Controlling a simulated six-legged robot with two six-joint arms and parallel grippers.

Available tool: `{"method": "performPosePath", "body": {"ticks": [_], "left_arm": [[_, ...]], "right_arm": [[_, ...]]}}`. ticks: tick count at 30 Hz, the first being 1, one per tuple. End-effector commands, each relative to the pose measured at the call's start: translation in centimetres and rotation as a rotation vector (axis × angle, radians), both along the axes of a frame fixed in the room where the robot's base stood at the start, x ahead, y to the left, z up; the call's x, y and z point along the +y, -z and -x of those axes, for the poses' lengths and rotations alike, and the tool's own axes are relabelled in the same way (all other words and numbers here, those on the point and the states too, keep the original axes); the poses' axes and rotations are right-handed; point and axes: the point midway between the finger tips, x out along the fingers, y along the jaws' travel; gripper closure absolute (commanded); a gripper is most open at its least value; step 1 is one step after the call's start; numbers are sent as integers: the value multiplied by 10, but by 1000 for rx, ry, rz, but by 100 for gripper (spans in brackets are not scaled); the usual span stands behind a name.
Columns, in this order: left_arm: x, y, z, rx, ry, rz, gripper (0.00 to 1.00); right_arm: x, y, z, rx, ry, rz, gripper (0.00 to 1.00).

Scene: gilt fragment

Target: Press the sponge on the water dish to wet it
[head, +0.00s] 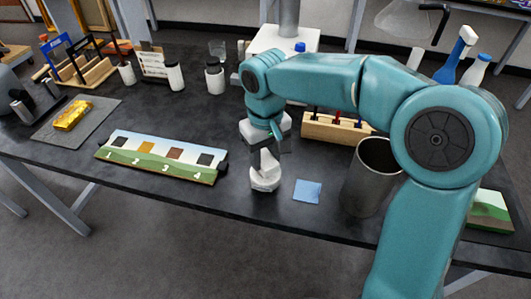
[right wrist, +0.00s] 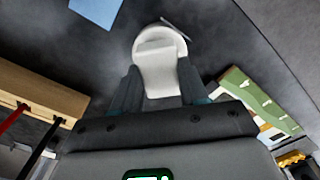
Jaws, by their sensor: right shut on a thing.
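My right gripper (head: 267,160) points down over a small white dish (head: 264,184) near the table's front edge. In the right wrist view its two dark fingers (right wrist: 158,92) are shut on a pale, whitish block, which I take to be the sponge (right wrist: 158,76). The rounded white dish shows just beyond it (right wrist: 158,35). The sponge is low over the dish, but white against white hides whether they touch. Water cannot be made out. My left gripper is not in view.
A flat blue square (head: 308,190) lies right of the dish, beside a dark metal bin (head: 372,178). A painted panel with several numbered patches (head: 160,158) lies to the left. A wooden tool holder (head: 336,129) stands behind. The table between panel and dish is mostly clear.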

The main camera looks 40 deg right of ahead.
Motion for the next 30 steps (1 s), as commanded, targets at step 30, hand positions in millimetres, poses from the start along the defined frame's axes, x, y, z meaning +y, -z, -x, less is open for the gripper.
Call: {"method": "performPosePath", "body": {"ticks": [30], "left_arm": [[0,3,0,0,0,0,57]], "right_arm": [[0,8,1,3,0,0,81]]}}
